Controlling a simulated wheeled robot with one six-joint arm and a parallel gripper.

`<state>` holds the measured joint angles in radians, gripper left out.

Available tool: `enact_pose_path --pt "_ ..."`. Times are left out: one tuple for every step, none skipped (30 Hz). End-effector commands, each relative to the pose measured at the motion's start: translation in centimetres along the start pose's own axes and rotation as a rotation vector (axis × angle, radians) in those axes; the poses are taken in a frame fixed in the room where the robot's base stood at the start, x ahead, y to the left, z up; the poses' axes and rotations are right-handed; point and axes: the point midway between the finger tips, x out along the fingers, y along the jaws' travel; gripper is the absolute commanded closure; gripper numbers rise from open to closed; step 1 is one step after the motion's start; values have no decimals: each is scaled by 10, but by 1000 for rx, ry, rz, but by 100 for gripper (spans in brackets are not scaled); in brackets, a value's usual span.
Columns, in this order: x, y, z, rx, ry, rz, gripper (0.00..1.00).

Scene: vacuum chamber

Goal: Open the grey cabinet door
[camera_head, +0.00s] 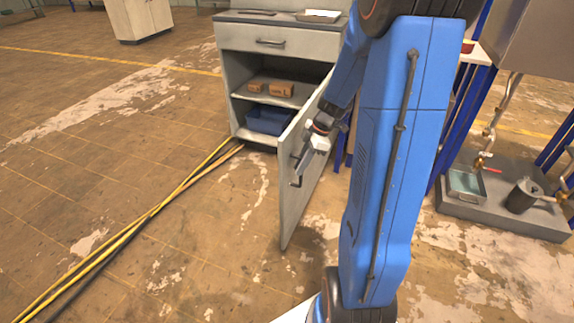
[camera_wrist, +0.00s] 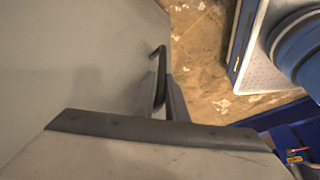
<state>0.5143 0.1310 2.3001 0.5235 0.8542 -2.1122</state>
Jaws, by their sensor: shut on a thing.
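The grey cabinet (camera_head: 238,42) stands at the back centre in the head view. Its door (camera_head: 292,215) is swung wide open toward me, with the inside shelves exposed. My gripper (camera_head: 302,164) is at the outer face of the door, shut on its dark handle (camera_head: 295,182). In the wrist view, the gripper (camera_wrist: 163,102) has its grey fingers on both sides of the dark handle (camera_wrist: 159,62), and the door face (camera_wrist: 75,55) fills the left. My blue arm hides part of the cabinet's right side in the head view.
Inside the cabinet are small brown boxes (camera_head: 282,89) and a blue bin (camera_head: 268,120). Yellow and black cables (camera_head: 150,213) run over the floor at left. A grey platform (camera_head: 510,213) with a pot (camera_head: 522,196) stands at right. The left floor is otherwise mostly clear.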

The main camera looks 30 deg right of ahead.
Motion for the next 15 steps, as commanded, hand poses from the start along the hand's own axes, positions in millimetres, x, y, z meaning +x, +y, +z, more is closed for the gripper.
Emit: enact_pose_path --pt "-2 -4 4 -10 3 -10 100" --pt "-3 -4 7 -15 3 -12 100" --pt "-4 -5 11 -23 2 -15 100" --pt "-5 -6 13 -28 2 -17 100" --pt "-6 -6 15 -32 2 -19 100" --pt "-7 -7 17 -38 2 -21 100" --pt "-7 -7 18 -41 2 -23 100" --pt "-8 -7 20 -44 2 -24 100" --pt "-8 -8 21 -47 3 -25 100" --pt "-9 -8 22 -48 3 -26 100" --pt "-9 -8 22 -49 3 -27 100" --pt "-9 -8 23 -50 3 -27 100" --pt "-9 -8 23 -51 3 -28 100" --pt "-9 -8 23 -51 3 -28 100" --pt "-9 -8 24 -51 3 -28 100"
